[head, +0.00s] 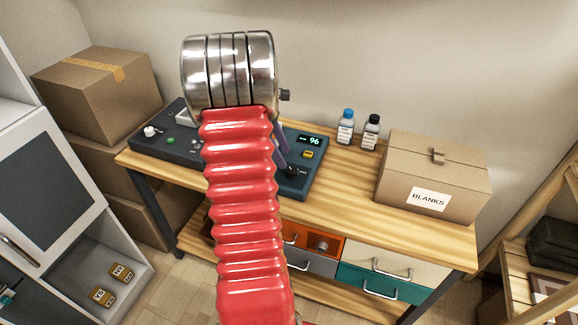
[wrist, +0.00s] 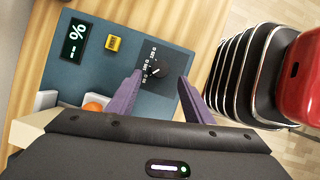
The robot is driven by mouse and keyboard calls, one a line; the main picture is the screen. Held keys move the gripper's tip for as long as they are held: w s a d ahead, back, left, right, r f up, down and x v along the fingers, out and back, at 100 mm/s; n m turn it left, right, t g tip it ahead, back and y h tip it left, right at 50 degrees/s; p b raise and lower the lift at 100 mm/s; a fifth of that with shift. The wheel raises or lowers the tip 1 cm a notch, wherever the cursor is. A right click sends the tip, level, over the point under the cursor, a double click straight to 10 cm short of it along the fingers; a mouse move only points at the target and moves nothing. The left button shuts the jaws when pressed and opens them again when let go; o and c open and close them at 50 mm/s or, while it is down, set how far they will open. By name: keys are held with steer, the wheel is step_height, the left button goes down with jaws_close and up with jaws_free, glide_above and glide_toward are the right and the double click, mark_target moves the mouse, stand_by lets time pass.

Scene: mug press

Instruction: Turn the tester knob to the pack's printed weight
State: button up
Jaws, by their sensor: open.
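The tester (head: 313,140) is a dark blue-grey box on the wooden bench, partly behind my arm. The knob (wrist: 155,70) is a black dial with a white pointer and printed gram marks, some hidden. My gripper (wrist: 160,75) is open, its purple fingers on either side of the knob; contact cannot be told. A small yellow pack (wrist: 113,43) lies on the tester beside the display. Its print is too small to read.
A cardboard box marked BLANKS (head: 428,180) stands at the bench's right. Two bottles, blue-capped (head: 346,130) and black-capped (head: 370,134), stand behind. A dark control panel (head: 168,140) is left of my arm. An orange object (wrist: 95,103) shows partly below the tester's display.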

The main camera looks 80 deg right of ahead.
mark_target(291, 170)
steer(key=x, duration=0.6)
steer(key=shift+c, duration=0.4)
steer(key=c, duration=1)
